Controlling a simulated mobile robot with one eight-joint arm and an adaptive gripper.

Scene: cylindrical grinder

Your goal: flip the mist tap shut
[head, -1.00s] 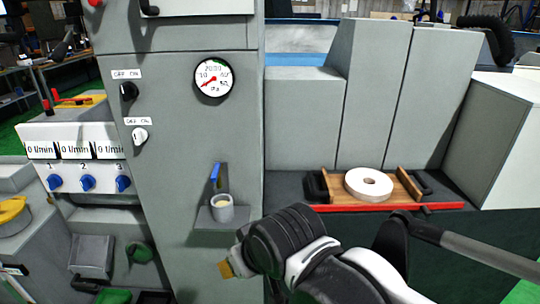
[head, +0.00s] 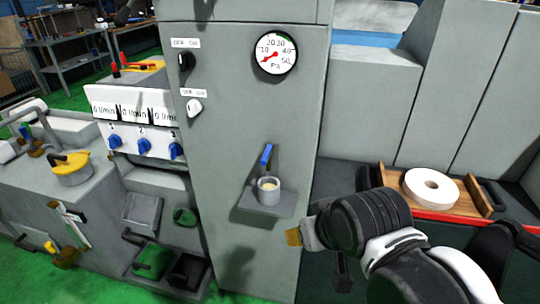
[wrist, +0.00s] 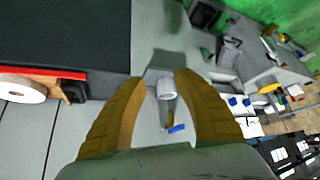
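A blue lever (head: 266,155), which looks like the tap handle, stands nearly upright, slightly tilted, on the grey cabinet front above a small grey cup (head: 268,190). The cup sits on a small ledge and has something pale inside. In the wrist view the blue lever (wrist: 177,129) and the cup (wrist: 166,88) show between the two brown fingers of my gripper (wrist: 160,77). The fingers are apart, with nothing held. In the head view my gripper (head: 293,238) is below and right of the cup; its fingers are mostly hidden behind the wrist.
The cabinet also carries a round gauge (head: 274,54), a black knob (head: 185,62) and a white knob (head: 194,107). Left is a panel with blue knobs (head: 144,145). Right, a white grinding wheel (head: 432,188) lies on a wooden tray (head: 387,178). Green floor shows at lower left.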

